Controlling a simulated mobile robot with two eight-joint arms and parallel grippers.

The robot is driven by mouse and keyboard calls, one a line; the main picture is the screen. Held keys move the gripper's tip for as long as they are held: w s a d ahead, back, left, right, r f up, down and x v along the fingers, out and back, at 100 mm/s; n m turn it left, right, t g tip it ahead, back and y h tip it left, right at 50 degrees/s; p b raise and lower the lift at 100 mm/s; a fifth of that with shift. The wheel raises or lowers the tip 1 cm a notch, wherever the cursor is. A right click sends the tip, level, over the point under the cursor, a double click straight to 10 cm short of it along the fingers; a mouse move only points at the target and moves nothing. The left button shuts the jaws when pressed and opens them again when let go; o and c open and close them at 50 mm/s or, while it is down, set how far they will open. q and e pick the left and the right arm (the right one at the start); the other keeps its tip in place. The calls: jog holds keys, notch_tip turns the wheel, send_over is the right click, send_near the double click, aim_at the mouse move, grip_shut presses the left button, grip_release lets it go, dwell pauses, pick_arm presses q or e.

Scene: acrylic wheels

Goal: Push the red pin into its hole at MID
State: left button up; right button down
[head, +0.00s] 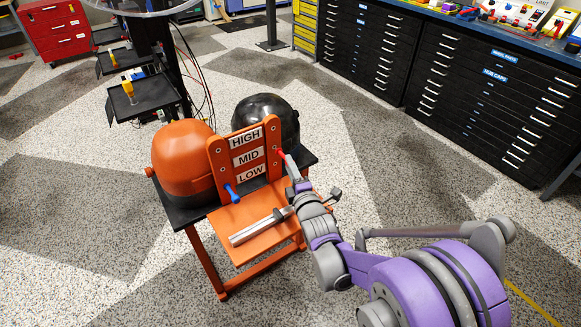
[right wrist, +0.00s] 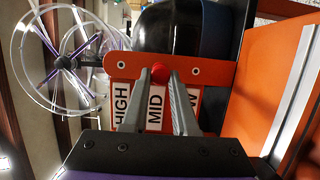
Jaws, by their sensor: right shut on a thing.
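An orange board (head: 218,158) stands upright with HIGH, MID (head: 248,157) and LOW labels. The red pin (head: 281,153) is at the board's right edge, level with MID. In the right wrist view the red pin's round end (right wrist: 159,72) shows between two open holes, in line with MID; how deep it sits is hidden. My right gripper (head: 288,160) is shut on the red pin; its two grey fingers (right wrist: 172,78) also show in the right wrist view. A blue pin (head: 232,192) sticks out at the board's left side, level with LOW. My left gripper is not in view.
A silver bar (head: 258,228) lies on the orange ledge in front. Black drawer cabinets (head: 475,95) stand back right.

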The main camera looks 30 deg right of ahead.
dwell(0.3)
jog(key=shift+w+a+b, duration=0.1)
jog(key=shift+w+b, duration=0.3)
jog(key=shift+w, duration=0.65)
dwell(0.3)
jog(key=c, duration=0.6)
grip_release()
jog(key=p+v, duration=0.1)
jog(key=v, duration=1)
